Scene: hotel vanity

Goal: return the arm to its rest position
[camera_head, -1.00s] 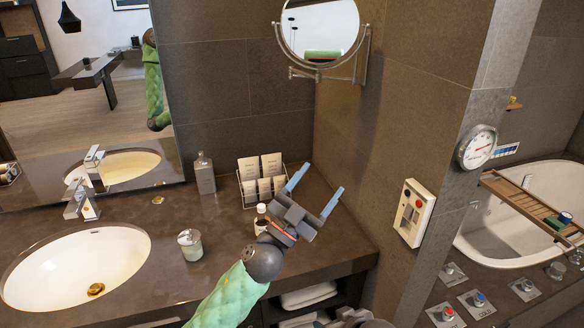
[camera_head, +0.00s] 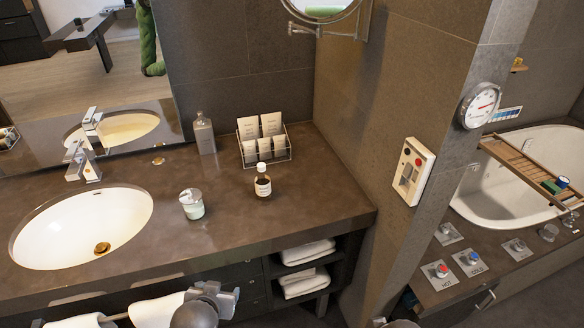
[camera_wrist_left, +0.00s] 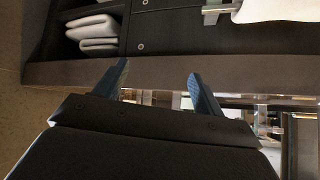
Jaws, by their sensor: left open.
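My left gripper (camera_head: 215,297) is low in front of the vanity counter, at the bottom of the head view, below the counter's front edge. Its two blue fingers (camera_wrist_left: 158,82) stand apart with nothing between them in the left wrist view. The dark vanity counter (camera_head: 240,208) is clear of the arm. A small amber bottle with a white cap (camera_head: 263,186) stands upright on it, apart from the gripper. My right gripper does not show.
A white sink (camera_head: 80,230), a glass jar (camera_head: 191,205), a soap bottle (camera_head: 204,135) and a wire rack of packets (camera_head: 263,150) are on the counter. Folded towels (camera_head: 305,282) fill the shelves below. A towel rail with towels is by the gripper.

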